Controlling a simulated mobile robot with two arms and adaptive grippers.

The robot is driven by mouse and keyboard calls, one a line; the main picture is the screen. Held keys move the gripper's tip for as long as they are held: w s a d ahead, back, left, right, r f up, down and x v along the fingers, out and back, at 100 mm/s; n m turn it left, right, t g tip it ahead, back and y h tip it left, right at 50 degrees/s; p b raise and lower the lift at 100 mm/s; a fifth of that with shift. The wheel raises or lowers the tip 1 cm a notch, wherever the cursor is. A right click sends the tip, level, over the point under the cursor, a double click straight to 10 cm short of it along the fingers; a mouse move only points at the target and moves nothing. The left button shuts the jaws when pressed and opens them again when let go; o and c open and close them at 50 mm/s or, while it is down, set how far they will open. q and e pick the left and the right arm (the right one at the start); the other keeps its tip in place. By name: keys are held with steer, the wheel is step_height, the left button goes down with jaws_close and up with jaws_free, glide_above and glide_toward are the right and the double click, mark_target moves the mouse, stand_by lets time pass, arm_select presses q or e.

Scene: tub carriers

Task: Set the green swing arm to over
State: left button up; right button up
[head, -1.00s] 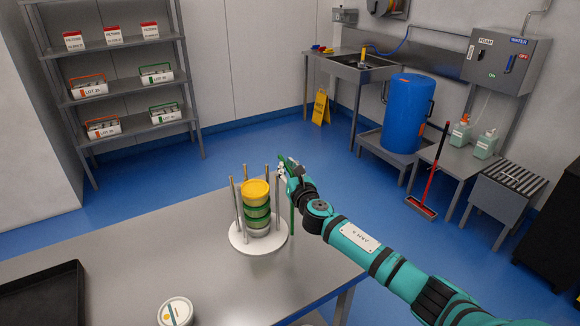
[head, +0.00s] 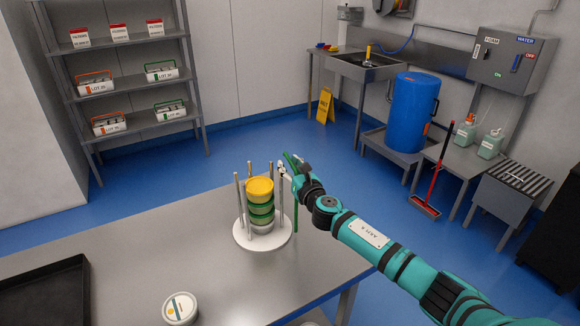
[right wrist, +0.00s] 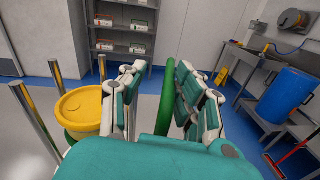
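The white tub carrier (head: 243,242) stands on the steel table with metal posts around a stack of tubs. The top tub has a yellow lid (head: 260,186); green-lidded tubs (head: 261,209) sit below. The green swing arm (head: 295,219) rises upright at the carrier's right side, with a green part (head: 292,160) at its top beside my right gripper (head: 286,172). In the right wrist view, the swing arm's green bar (right wrist: 166,98) stands between the fingers of my right gripper (right wrist: 160,98), which look apart around it. Contact is unclear. My left gripper is out of view.
A white-lidded tub (head: 180,308) stands at the table's front. A black tray (head: 45,298) lies at left. The steel table (head: 130,255) is clear between them. A shelf (head: 133,77) and a blue barrel (head: 411,113) stand further back.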

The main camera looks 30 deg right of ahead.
steer(key=shift+d+f, duration=0.25)
steer(key=shift+d, duration=0.15)
steer(key=s, duration=1.2)
steer(key=shift+w, duration=0.1)
